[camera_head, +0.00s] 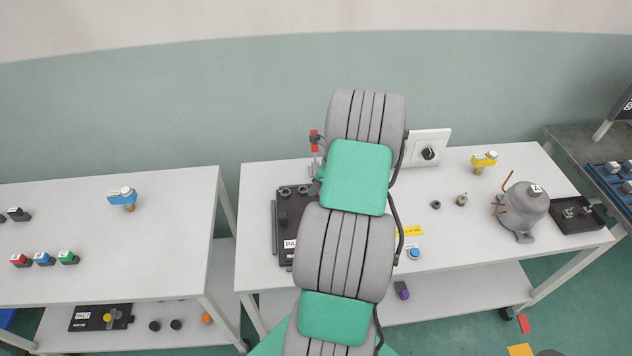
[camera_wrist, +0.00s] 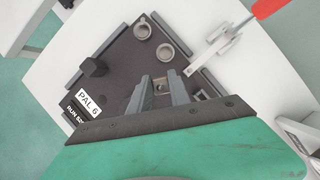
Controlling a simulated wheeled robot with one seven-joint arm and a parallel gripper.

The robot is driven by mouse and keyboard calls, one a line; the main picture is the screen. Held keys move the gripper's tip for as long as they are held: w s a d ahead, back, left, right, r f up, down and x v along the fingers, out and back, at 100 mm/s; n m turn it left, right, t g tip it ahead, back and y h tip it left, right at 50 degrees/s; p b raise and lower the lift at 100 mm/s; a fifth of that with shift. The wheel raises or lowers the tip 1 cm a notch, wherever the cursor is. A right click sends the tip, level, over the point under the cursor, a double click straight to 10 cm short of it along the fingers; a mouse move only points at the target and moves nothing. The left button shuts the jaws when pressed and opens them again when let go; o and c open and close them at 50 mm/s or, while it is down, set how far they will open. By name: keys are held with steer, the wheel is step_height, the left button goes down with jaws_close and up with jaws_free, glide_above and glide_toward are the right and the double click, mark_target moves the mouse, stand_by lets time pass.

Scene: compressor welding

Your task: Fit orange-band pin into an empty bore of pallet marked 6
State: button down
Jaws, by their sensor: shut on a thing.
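The pallet marked 6 is a dark plate (camera_wrist: 122,62) with a white "PAL 6" label (camera_wrist: 88,103); in the head view its left part (camera_head: 287,220) shows beside my arm. Two round metal-rimmed bores, one rim (camera_wrist: 142,28) at the top and another (camera_wrist: 166,52) below it, look empty. My gripper (camera_wrist: 163,84) is over the pallet, its fingers shut on a small tan-grey piece, the pin (camera_wrist: 160,87). Its band and lower end cannot be made out, nor whether it is in a bore.
A red-handled clamp (camera_wrist: 220,45) stands close beside the pallet's bores. A black block (camera_wrist: 95,67) sits on the pallet. To the right on the white table are a blue button (camera_head: 415,253), small metal parts (camera_head: 461,200) and a grey compressor (camera_head: 522,207).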

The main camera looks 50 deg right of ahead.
steer(key=shift+f, duration=0.95)
steer(key=shift+f+b, duration=0.1)
steer(key=shift+b, duration=0.2)
steer(key=shift+f+b, duration=0.5)
steer(key=shift+f, duration=0.35)
steer(key=shift+f, duration=0.15)
steer(key=c, duration=1.1)
jaws_free()
steer(key=shift+c, duration=0.2)
steer(key=b+v, duration=0.1)
steer(key=v, duration=0.6)
steer(key=shift+r, duration=0.4)
steer(key=shift+s, duration=0.15)
